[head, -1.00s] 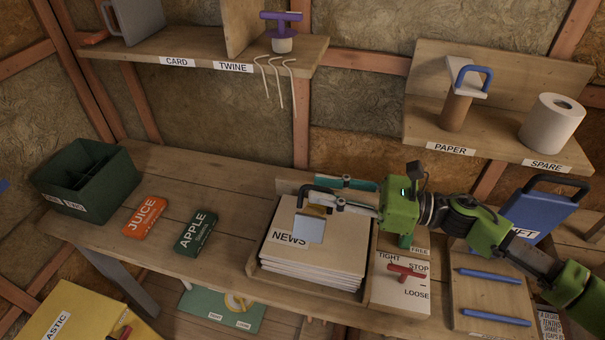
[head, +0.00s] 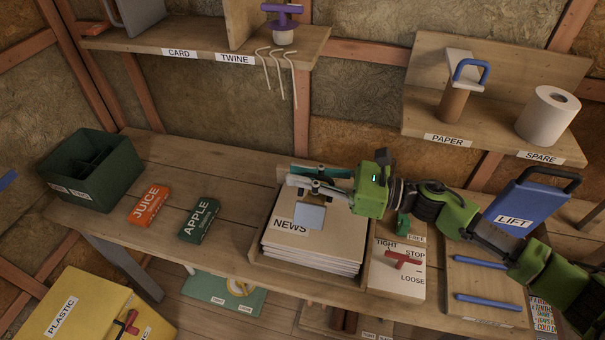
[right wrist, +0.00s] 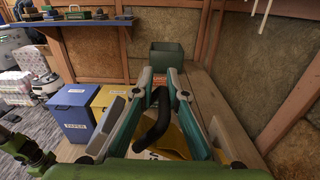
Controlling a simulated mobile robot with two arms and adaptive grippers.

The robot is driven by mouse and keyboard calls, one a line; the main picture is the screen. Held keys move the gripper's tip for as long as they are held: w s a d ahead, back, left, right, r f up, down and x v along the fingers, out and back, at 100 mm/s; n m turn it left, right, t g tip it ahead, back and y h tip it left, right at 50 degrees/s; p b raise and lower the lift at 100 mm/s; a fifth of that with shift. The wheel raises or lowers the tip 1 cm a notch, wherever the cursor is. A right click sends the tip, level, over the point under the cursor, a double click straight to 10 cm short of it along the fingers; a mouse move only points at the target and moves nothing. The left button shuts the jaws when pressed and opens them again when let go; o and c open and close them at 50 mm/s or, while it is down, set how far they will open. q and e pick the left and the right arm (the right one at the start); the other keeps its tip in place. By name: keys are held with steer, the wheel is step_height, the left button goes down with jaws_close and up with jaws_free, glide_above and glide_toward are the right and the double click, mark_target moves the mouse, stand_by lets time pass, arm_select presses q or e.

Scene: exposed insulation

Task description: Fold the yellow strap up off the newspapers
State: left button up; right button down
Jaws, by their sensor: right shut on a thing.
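The newspapers (head: 335,235) lie in a neat stack in a wooden tray on the bench, under a "NEWS" label. My right gripper (head: 303,178) is above the back left of the stack, reaching in from the right. In the right wrist view my right gripper (right wrist: 160,88) is closed around a black curved handle (right wrist: 153,125). A yellow piece (right wrist: 188,142) with a white label shows below the handle; it looks like the strap. In the head view the strap and handle are hidden behind the gripper. My left gripper is not in view.
APPLE (head: 199,220) and JUICE (head: 149,205) cartons and a green bin (head: 115,188) are left. Bench between is clear.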

steer(key=w+d+r+m+b, duration=0.3)
steer(key=w+r+m, duration=0.1)
steer(key=w, duration=0.5)
steer(key=shift+w+d+r+b, duration=0.2)
steer(key=shift+w+r+b, duration=0.05)
steer(key=shift+r+b, duration=0.1)
steer(key=c, duration=2.2)
jaws_free()
steer(key=shift+o, duration=0.2)
steer(key=shift+w+f, duration=0.1)
step_height(320, 180, up, 10)
